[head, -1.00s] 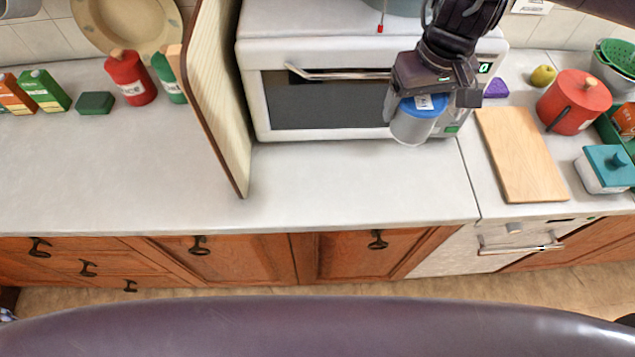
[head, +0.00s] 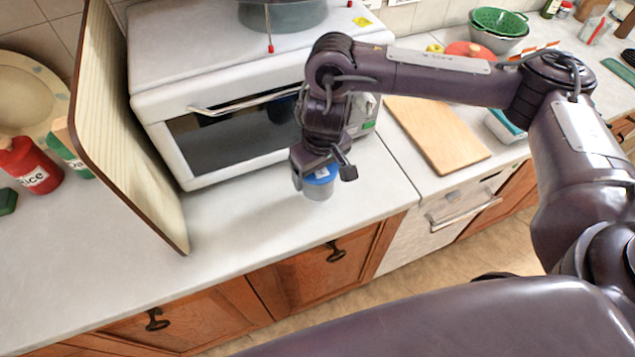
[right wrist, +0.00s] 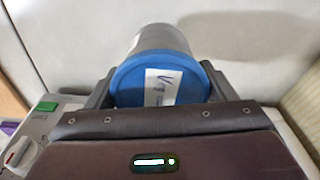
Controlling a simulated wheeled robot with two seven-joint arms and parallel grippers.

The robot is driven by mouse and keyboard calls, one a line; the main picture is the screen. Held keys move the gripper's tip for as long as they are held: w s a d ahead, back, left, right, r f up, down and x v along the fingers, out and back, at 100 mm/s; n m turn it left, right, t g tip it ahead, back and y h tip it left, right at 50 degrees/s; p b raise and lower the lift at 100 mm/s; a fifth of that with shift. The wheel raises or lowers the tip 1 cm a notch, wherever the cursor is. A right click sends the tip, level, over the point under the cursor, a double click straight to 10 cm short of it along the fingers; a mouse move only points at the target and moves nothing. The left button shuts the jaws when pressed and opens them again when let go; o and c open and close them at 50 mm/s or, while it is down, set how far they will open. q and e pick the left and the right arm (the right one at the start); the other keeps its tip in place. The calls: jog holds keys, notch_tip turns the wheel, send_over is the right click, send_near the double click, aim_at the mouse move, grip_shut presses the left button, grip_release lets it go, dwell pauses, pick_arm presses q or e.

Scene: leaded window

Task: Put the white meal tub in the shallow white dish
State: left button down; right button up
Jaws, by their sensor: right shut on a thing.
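A pale grey-white tub (head: 319,192) with a blue lid and a white label is in my right gripper (head: 322,175). It hangs over the counter in front of the oven. In the right wrist view the fingers flank the blue lid (right wrist: 185,85) on both sides, and the grey body shows beyond it. The gripper is shut on the tub. Whether the tub touches the counter is unclear. I see no thing that is clearly the shallow white dish. My left gripper is not in view.
The white oven (head: 160,118) stands behind the tub. A tall ribbed panel (head: 120,130) divides the counter at left. A red canister (head: 30,165) and a cream plate (head: 30,95) are beyond it. A wooden board (head: 437,135) lies at right. The counter (head: 235,215) before the oven is clear.

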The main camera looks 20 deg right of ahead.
jog(key=shift+f+b, duration=0.55)
jog(key=shift+f, duration=1.5)
jog(key=shift+f, duration=0.1)
jog(key=o, duration=1.3)
